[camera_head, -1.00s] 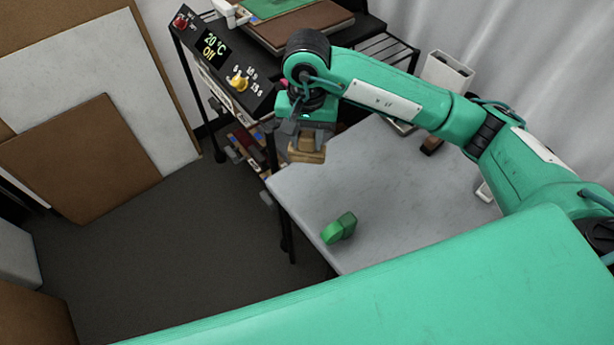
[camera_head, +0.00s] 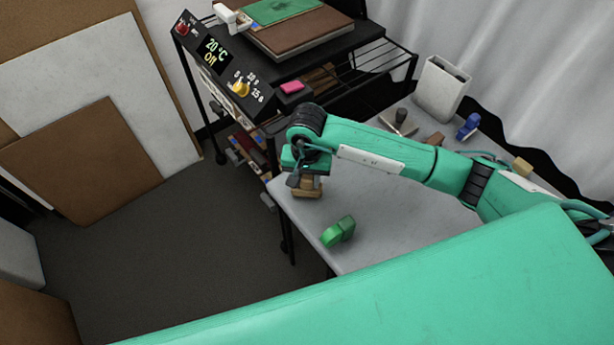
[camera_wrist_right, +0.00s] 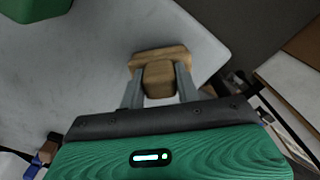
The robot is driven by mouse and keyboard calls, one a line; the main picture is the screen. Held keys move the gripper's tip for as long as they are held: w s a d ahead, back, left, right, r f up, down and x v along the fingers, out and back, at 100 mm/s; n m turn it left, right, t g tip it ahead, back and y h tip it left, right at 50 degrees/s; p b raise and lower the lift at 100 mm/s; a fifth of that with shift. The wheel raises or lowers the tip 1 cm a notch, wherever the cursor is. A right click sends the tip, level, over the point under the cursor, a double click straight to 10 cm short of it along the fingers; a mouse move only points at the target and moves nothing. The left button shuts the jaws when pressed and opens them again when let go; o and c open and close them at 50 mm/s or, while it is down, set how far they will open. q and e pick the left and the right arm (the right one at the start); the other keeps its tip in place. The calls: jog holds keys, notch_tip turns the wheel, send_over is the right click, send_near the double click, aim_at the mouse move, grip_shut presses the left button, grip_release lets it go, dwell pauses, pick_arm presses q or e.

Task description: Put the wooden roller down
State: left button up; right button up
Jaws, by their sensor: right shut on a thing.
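My right gripper (camera_head: 311,183) is shut on the wooden roller (camera_head: 307,192), near the left corner of the grey table (camera_head: 380,200). In the right wrist view the gripper's fingers (camera_wrist_right: 159,88) stand on both sides of the roller's block (camera_wrist_right: 158,64), with a wider wooden piece beyond it. The roller is over the tabletop or on it; I cannot tell whether it touches. My left gripper is not in view.
A green object (camera_head: 338,231) lies on the table near the front edge. A white bin (camera_head: 441,88), a blue item (camera_head: 468,126) and small blocks stand toward the back. A black rack with a control panel (camera_head: 226,65) and a pink item (camera_head: 291,87) stands behind.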

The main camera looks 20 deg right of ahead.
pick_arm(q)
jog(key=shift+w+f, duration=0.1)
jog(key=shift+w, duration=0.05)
pick_arm(e)
jog(key=shift+f, duration=0.15)
jog(key=o, duration=0.8)
jog(key=shift+o, duration=1)
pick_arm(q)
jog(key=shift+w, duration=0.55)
